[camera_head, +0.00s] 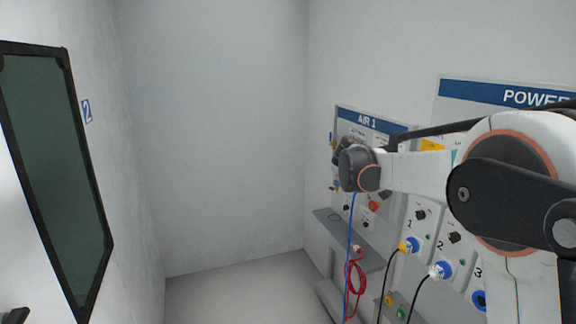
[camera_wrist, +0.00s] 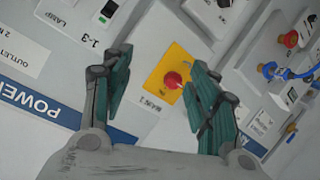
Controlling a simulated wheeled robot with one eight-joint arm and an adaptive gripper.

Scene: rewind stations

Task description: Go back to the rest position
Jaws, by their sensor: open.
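My gripper (camera_wrist: 160,75) is open and empty in the wrist view, its two green-padded fingers spread apart. Between and beyond them is a red knob (camera_wrist: 172,80) on a yellow plate (camera_wrist: 181,57) of the POWER panel (camera_wrist: 60,103), which appears turned around in this view. I cannot tell the gap to the knob, but no finger is seen closed on it. In the head view my arm reaches left across the POWER panel (camera_head: 500,94) towards the AIR 1 panel (camera_head: 372,121). The finger tips are not clear there.
Blue, red and black cables hang below the panels, including a coiled red hose (camera_head: 356,276) by a grey shelf (camera_head: 335,222). Black cables run from plugged blue sockets (camera_head: 442,270). A dark framed window (camera_head: 50,170) is on the left wall. The floor (camera_head: 235,295) between is clear.

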